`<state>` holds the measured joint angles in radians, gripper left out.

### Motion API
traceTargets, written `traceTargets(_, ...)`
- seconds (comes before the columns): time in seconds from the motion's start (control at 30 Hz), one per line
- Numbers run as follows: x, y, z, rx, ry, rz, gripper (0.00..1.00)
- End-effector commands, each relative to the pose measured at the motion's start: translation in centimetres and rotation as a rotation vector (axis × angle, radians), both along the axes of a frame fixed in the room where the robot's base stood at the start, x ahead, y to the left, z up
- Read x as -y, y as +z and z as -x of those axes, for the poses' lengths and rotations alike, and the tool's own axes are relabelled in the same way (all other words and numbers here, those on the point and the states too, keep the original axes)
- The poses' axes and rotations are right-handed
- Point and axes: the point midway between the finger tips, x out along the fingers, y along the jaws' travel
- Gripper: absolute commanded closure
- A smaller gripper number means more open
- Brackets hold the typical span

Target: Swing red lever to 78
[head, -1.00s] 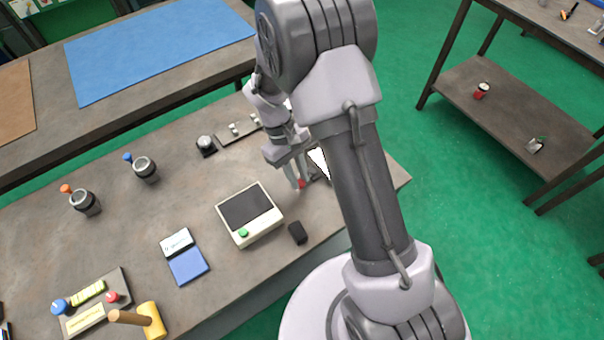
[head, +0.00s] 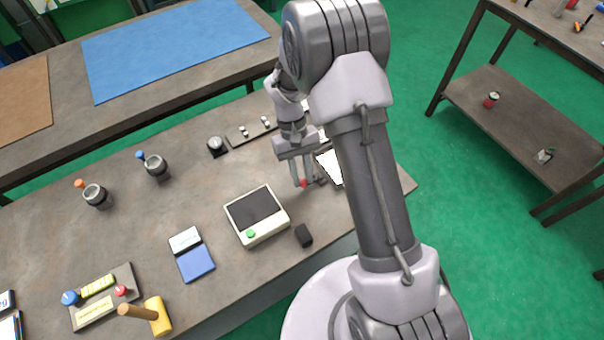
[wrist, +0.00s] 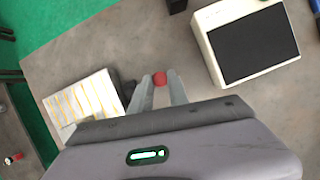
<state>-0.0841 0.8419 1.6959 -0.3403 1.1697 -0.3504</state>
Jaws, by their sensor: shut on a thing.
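The red lever's knob (head: 304,183) is small and round, low over the table to the right of the screen box. My gripper (head: 301,181) points down with its fingertips at the knob, shut on it. In the wrist view the red knob (wrist: 160,78) sits between the two fingertips (wrist: 161,84). A dark part (wrist: 129,90) lies beside the fingers, next to a white card with yellow lines (wrist: 84,103). The rest of the lever and its chuck are mostly hidden by my gripper and arm. I cannot read any scale.
A cream box with a dark screen and green button (head: 257,216) stands left of my gripper, with a small black block (head: 304,236) in front. Two grey cylinders with blue (head: 156,166) and orange (head: 95,195) knobs stand farther left. A dark round knob (head: 217,146) is behind.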

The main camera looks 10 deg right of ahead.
Motion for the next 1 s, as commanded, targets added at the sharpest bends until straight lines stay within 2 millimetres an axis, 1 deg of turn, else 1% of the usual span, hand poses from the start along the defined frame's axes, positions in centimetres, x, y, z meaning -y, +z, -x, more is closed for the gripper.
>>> traceTargets(0.1,0.0,0.0,0.0,0.002,0.001,0.0,1.0)
traceTargets(0.13,0.0,0.0,0.0,0.002,0.001,0.0,0.75)
traceTargets(0.2,0.0,0.0,0.0,0.002,0.001,0.0,0.61)
traceTargets(0.23,0.0,0.0,0.0,0.001,0.001,0.0,0.57)
traceTargets(0.53,0.0,0.1,-0.1,0.001,0.001,0.0,0.57)
traceTargets(0.63,0.0,1.1,-0.5,0.003,0.002,0.0,0.57)
traceTargets(0.67,-0.1,1.7,-0.7,0.003,0.001,0.0,0.57)
traceTargets(0.77,-0.2,4.5,-1.7,0.005,0.001,0.0,0.57)
traceTargets(0.9,-0.4,9.0,-3.5,0.005,0.001,0.0,0.57)
traceTargets(1.0,-0.6,11.9,-4.7,0.005,0.001,0.0,0.57)
